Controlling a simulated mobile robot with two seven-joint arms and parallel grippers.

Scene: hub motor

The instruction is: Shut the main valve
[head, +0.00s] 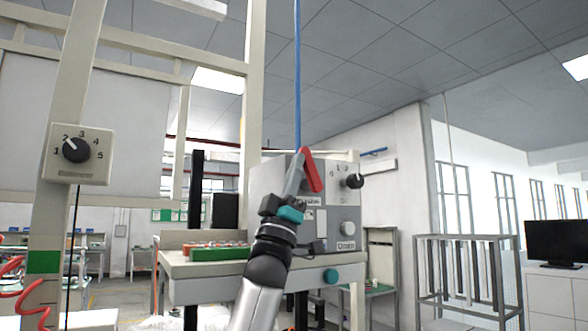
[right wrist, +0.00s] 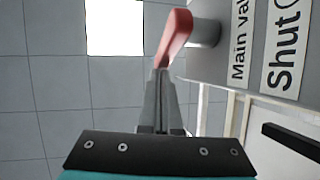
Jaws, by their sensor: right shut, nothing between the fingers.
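The main valve has a red handle (head: 312,170) on the front of a grey box (head: 347,205). In the head view the handle is tilted, its top leaning left. In the right wrist view the red handle (right wrist: 176,38) sits on a grey stub beside labels reading "Main val…" and "Shut" (right wrist: 285,50). My right gripper (head: 299,160) is raised in front of the box, just left of the handle. Its fingers (right wrist: 161,72) are together and empty, with the tips at the handle's near end. I cannot tell whether they touch it. My left gripper is out of view.
A black knob (head: 355,181) and a pale knob (head: 348,228) are on the same box. The box stands on a bench (head: 180,268) with a green tray (head: 218,254). A dial panel (head: 78,154) is on a post at left. A metal frame (head: 468,238) stands right.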

